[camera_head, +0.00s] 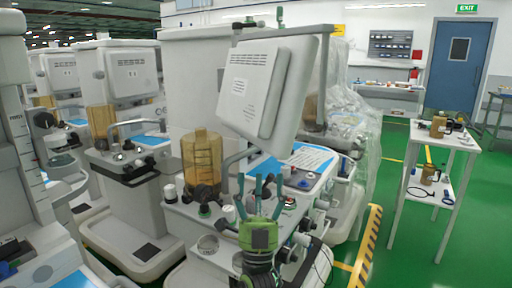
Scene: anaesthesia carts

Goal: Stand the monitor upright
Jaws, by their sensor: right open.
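The monitor (248,88) is a pale grey panel with printed text on its face, on the nearest anaesthesia cart in the middle of the view. It leans visibly to one side, its top tipped to the right. My right gripper (260,185), with a green body and teal fingers, points up in front of the cart's work surface. It is below the monitor in the picture, apart from it, with its fingers spread and nothing between them. My left gripper is not in view.
An amber canister (201,158) stands on the cart left of the gripper. Knobs and hoses crowd the cart front. Other carts stand to the left. A white side table (446,136) is at right. Green floor (405,250) is clear beyond the yellow-black strip (367,245).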

